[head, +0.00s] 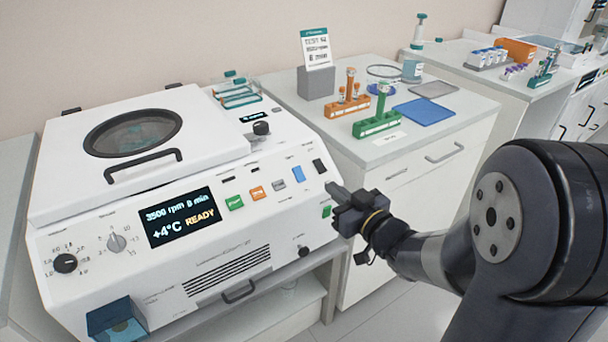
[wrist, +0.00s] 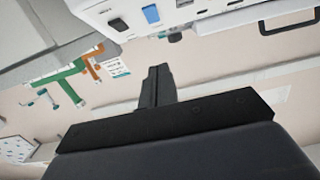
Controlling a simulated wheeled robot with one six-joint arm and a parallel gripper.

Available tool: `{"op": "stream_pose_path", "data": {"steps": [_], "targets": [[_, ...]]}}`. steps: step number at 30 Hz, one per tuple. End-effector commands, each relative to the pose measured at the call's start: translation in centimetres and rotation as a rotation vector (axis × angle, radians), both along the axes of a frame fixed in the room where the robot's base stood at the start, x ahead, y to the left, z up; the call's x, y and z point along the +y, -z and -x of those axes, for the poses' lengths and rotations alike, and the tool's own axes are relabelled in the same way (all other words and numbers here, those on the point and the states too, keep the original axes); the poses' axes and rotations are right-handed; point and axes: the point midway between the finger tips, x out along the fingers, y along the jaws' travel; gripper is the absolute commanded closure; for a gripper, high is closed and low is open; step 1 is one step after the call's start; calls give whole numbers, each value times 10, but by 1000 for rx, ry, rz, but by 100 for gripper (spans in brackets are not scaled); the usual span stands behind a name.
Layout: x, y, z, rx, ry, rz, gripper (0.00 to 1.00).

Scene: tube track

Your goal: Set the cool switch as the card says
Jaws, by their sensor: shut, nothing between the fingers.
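The white centrifuge (head: 150,250) has a front panel with a blue rocker (head: 298,174) and a black rocker (head: 320,166) at its right end. Both also show in the wrist view, blue (wrist: 151,14) and black (wrist: 118,24). The small labels are too blurred to tell which one is the cool switch. The display reads 3500 rpm, 8 min, +4°C, READY. The card (head: 317,50) stands on a grey block; its header and lines are only partly legible, with "rpm" and "min". My gripper (head: 334,188) is shut and empty, just right of the panel's right end, below the black rocker.
Green (head: 235,202), orange (head: 258,192) and grey (head: 279,185) buttons sit left of the rockers. Two knobs (head: 66,263) (head: 116,243) are at the panel's left. An orange rack (head: 349,107) and a green rack (head: 377,124) stand on the side bench (head: 440,132).

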Motion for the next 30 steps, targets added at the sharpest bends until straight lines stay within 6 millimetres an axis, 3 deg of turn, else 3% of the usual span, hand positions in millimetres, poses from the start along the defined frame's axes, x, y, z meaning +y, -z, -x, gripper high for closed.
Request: {"op": "stream_pose_path", "data": {"steps": [8,20,24,30], "targets": [[12,2,-17,1,-3,0,100],[60,7,-87,2,-2,0,100],[65,24,-96,3,0,1,100],[70,34,-104,2,0,1,100]]}}
